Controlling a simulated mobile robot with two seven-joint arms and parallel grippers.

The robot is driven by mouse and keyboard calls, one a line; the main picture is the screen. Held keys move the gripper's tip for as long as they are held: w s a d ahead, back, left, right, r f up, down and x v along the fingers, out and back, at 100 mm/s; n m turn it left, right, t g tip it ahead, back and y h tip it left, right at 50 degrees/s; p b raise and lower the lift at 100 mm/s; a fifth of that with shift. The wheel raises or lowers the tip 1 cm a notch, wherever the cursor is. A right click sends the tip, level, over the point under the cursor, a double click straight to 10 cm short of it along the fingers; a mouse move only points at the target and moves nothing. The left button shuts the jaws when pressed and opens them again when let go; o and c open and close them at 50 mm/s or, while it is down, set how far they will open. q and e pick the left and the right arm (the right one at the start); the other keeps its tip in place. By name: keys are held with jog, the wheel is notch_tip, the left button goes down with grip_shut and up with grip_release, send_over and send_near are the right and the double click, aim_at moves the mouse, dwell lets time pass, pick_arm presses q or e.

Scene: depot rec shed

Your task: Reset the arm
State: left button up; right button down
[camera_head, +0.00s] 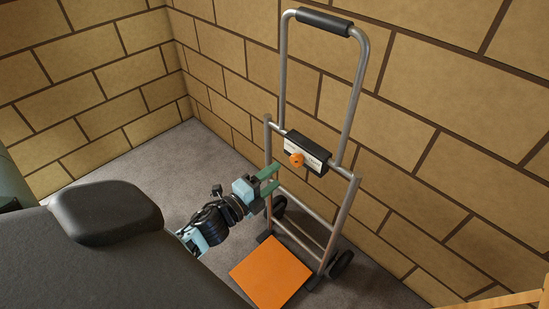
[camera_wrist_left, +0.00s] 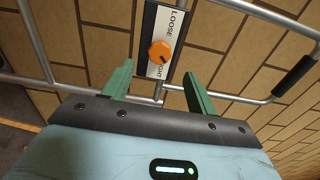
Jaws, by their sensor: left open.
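My left gripper (camera_head: 268,179) reaches in front of a hand truck in the head view, below and left of its orange knob (camera_head: 297,160). Its two green fingers are apart with nothing between them; they also show in the left wrist view (camera_wrist_left: 158,88). The knob (camera_wrist_left: 160,53) sits beyond the fingertips there, on a black-edged white plate (camera_wrist_left: 176,22) lettered "LOOSE" at one end, with the other word partly covered. The gripper appears apart from the knob. My right gripper is not in view.
The hand truck (camera_head: 357,105) stands upright near a block wall (camera_head: 440,130), with a black grip on top, two dark wheels and an orange toe plate (camera_head: 270,272). Grey carpet (camera_head: 140,165) is bare to the left. A wooden piece (camera_head: 500,300) shows at lower right.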

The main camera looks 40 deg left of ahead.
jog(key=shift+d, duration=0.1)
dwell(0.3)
